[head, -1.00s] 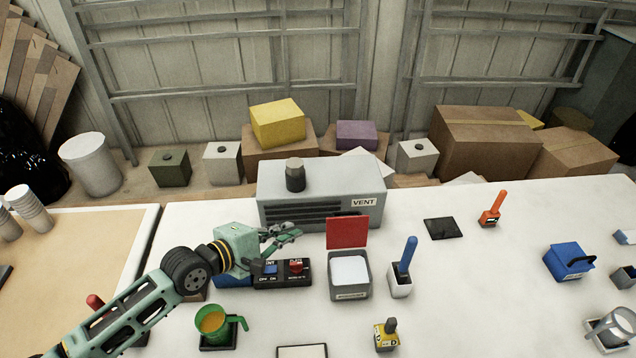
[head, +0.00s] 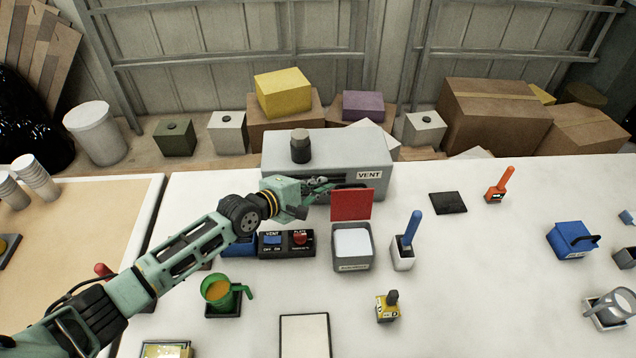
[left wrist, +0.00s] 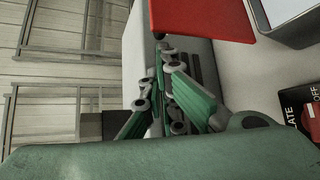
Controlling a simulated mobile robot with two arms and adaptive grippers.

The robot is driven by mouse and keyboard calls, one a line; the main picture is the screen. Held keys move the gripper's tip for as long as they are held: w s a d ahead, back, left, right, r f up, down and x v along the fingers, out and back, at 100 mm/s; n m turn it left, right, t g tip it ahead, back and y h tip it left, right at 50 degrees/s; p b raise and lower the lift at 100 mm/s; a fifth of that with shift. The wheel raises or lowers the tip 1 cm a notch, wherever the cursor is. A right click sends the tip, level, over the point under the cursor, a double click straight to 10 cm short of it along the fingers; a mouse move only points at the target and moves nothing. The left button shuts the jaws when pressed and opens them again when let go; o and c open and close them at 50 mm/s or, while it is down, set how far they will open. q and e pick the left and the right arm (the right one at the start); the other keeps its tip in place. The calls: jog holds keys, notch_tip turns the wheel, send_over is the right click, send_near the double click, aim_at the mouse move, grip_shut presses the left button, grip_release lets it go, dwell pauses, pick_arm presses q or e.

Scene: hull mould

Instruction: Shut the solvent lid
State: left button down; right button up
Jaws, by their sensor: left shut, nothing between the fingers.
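The solvent box (head: 352,246) is a grey open-topped container with white contents, on the white table. Its red lid (head: 351,204) stands upright at the box's back edge, open. The lid also shows at the top of the left wrist view (left wrist: 205,18), with the box's corner (left wrist: 295,25) to its right. My left gripper (head: 330,184) is shut and empty, by the upper left corner of the lid, in front of the vent unit. In the left wrist view its fingers (left wrist: 168,82) point toward the lid's edge; I cannot tell whether they touch it. My right gripper is not in view.
The grey VENT unit (head: 325,150) stands behind the lid. A switch panel (head: 286,244) is left of the box, and a blue-handled tool in a white holder (head: 404,250) is close on its right. A green cup (head: 218,291) and yellow tool (head: 388,307) stand in front.

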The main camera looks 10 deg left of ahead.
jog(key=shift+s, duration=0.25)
pick_arm(q)
jog(key=shift+s, duration=0.1)
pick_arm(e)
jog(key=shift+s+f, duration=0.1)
